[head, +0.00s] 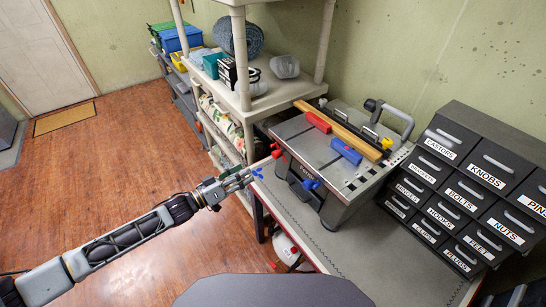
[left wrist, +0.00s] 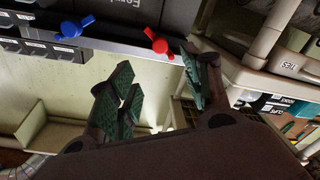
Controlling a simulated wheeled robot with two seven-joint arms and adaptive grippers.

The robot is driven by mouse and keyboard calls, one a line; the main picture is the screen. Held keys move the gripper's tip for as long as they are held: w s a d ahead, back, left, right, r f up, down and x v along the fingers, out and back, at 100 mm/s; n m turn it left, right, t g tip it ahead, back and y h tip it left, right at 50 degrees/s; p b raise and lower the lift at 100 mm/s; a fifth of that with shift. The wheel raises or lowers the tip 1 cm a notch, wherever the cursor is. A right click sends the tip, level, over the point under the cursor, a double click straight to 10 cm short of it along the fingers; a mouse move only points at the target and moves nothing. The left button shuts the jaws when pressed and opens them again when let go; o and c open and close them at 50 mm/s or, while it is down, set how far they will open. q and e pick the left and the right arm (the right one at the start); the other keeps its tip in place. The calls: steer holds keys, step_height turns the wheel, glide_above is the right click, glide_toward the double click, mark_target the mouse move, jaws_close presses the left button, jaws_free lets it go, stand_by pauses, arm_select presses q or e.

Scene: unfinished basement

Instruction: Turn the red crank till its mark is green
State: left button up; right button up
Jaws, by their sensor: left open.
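The red crank (head: 277,151) is on the front of the grey bench machine (head: 307,160), at its left corner. A blue crank (head: 310,184) sits to its right on the same face. In the left wrist view the red crank (left wrist: 158,42) shows at the top middle, with the blue crank (left wrist: 75,27) to its left. I cannot make out a colour mark. My left gripper (head: 252,176) is open and empty, in front of and a little below the red crank, apart from it. Its green-padded fingers (left wrist: 158,88) spread below the red crank in the wrist view. My right gripper is out of view.
The machine stands on a grey workbench (head: 352,238). Labelled black drawers (head: 455,190) stand at right. A beige shelf unit (head: 262,98) stands close behind my left gripper. A white and red jug (head: 285,248) is under the bench. The floor at left is clear.

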arm_select(q)
steer(key=shift+w+d, duration=0.15)
glide_toward(274, 156)
steer(key=shift+x, duration=0.95)
steer(key=shift+p+x, duration=0.5)
steer(key=shift+x, duration=3.4)
steer(key=shift+f, duration=0.15)
steer(key=c, duration=1)
steer(key=shift+c, duration=0.2)
steer(key=shift+m, duration=0.4)
